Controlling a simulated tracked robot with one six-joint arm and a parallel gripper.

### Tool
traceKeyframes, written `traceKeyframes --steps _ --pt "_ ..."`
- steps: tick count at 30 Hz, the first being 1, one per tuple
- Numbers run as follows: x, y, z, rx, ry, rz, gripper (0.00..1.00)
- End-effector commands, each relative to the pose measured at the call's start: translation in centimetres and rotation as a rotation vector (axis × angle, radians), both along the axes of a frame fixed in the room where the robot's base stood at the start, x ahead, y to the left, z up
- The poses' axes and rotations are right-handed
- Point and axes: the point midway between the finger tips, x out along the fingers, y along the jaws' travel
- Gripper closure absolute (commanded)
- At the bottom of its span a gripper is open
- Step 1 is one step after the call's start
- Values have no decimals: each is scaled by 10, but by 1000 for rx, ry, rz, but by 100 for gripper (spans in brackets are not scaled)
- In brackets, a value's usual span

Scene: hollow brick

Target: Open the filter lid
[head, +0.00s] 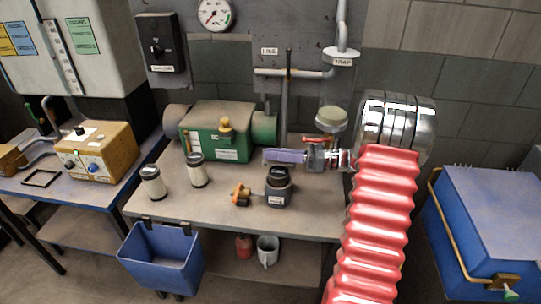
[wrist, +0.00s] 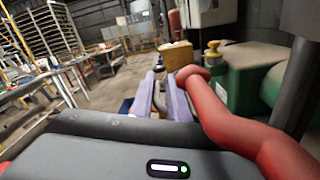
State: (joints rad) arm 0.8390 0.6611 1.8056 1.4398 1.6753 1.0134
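A green housing (head: 222,139) stands at the back of the workbench. A yellow-orange knob (head: 225,127) sits at its upper front edge. It looks closed, and I take its top to be the filter lid. In the wrist view the green housing (wrist: 240,72) is at the right, with its yellow knob (wrist: 213,50) near the top. My gripper (head: 266,156) is to the right of the housing, pointing left, apart from the knob. In the wrist view its two purple fingers (wrist: 160,95) are apart with nothing held between them.
Two white cartridges (head: 153,182) (head: 197,170) stand at the bench's left. A black jar-like container (head: 279,186) and a small orange part (head: 240,194) are below my gripper. A vertical dark pipe (head: 287,95) rises behind it. A blue bin (head: 160,262) hangs at the front.

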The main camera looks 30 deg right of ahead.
Motion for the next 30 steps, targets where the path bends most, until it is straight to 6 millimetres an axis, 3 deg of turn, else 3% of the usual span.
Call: traceKeyframes --steps 21,30 --pt "-70 -91 -2 0 3 -5 85" --pt "-79 -101 -2 0 3 -2 85"
